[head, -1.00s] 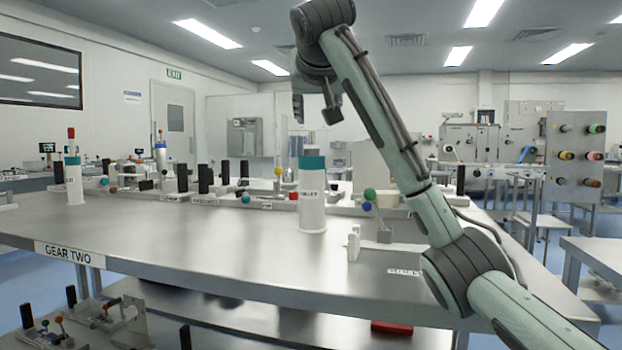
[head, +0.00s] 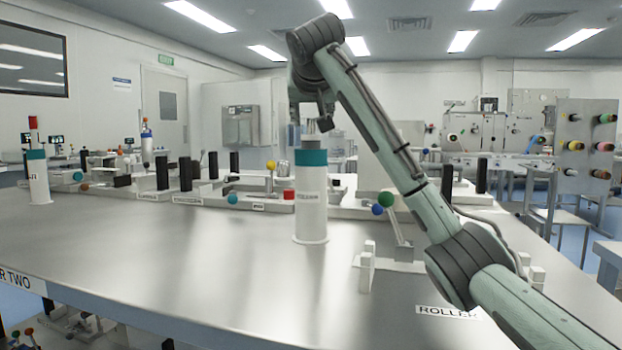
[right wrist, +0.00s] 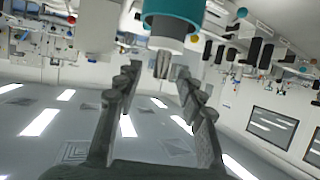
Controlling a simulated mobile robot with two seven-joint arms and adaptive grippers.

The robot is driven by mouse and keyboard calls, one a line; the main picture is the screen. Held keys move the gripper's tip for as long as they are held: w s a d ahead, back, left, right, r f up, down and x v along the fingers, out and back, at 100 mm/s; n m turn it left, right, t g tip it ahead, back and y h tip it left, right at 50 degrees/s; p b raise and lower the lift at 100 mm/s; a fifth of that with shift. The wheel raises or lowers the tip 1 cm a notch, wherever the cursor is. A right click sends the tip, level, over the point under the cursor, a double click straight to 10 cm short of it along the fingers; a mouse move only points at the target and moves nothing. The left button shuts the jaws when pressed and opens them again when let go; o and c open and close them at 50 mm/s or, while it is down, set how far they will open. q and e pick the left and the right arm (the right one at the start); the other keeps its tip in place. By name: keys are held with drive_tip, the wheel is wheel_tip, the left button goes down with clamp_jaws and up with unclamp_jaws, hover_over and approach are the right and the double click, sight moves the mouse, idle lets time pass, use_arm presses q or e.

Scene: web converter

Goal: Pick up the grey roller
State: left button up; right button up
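The roller (head: 311,205) stands upright on the steel table, with a white body, a teal band, a grey top and a thin pin above. My right gripper (head: 310,120) points down directly over it. In the right wrist view, which is turned upside down, the teal band and grey top (right wrist: 167,42) show at the top edge. The fingers of my right gripper (right wrist: 155,72) are apart, with the pin tip between or just beyond their ends. I cannot tell whether they touch it. My left gripper is not in view.
A rack (head: 398,240) with green and blue knobs stands right of the roller. A row of black posts and coloured knobs (head: 186,174) runs behind it. A similar red-topped cylinder (head: 38,175) stands far left. The table's front left is clear.

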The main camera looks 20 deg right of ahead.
drive_tip(key=shift+x, duration=1.35)
clamp_jaws()
